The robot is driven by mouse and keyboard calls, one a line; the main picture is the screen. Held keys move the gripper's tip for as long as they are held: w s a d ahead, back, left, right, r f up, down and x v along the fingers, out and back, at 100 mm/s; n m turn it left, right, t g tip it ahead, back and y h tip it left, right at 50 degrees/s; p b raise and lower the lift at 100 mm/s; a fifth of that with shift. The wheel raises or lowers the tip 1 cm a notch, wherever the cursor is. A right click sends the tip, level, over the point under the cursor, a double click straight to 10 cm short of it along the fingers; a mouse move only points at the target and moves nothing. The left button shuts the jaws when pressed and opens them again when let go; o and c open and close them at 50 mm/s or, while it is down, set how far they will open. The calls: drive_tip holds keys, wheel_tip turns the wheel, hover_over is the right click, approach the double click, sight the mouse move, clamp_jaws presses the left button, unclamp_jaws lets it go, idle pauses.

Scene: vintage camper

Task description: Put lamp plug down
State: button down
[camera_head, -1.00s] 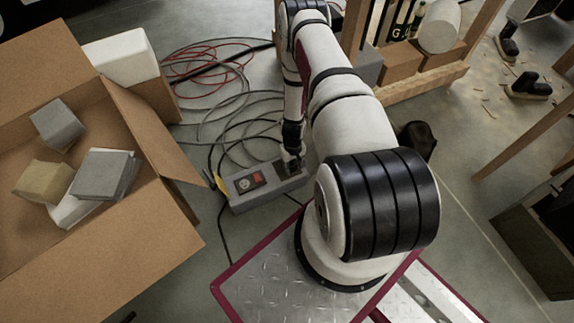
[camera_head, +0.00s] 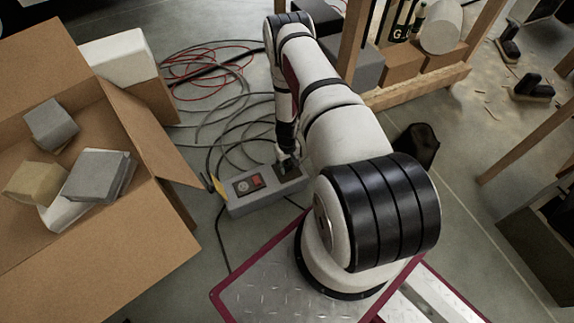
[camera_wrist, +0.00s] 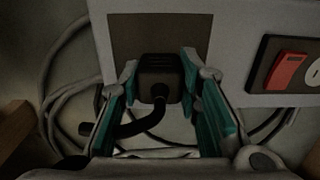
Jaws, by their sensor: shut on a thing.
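The lamp plug (camera_wrist: 160,75) is a black plug with a black cable that bends down and to the left in the wrist view. My gripper (camera_wrist: 160,85) is shut on it, with a teal-padded finger on each side. Behind the plug is the dark brown panel of a pale grey box (camera_wrist: 235,60); I cannot tell whether plug and panel touch. In the head view my gripper (camera_head: 287,163) is at the right end of this grey power box (camera_head: 240,205) on the floor. The plug is too small and dark to make out there.
The box carries a red switch (camera_wrist: 287,70). Loose grey, black and red cables (camera_head: 215,90) lie behind it. An open cardboard box (camera_head: 110,260) with several blocks stands left. A wooden shelf (camera_head: 420,90) stands right of my arm.

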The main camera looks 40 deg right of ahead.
drive_tip(key=shift+f+b, duration=0.4)
drive_tip(key=shift+f, duration=0.05)
drive_tip(key=shift+f, duration=0.15)
drive_tip(key=c, duration=1.2)
unclamp_jaws()
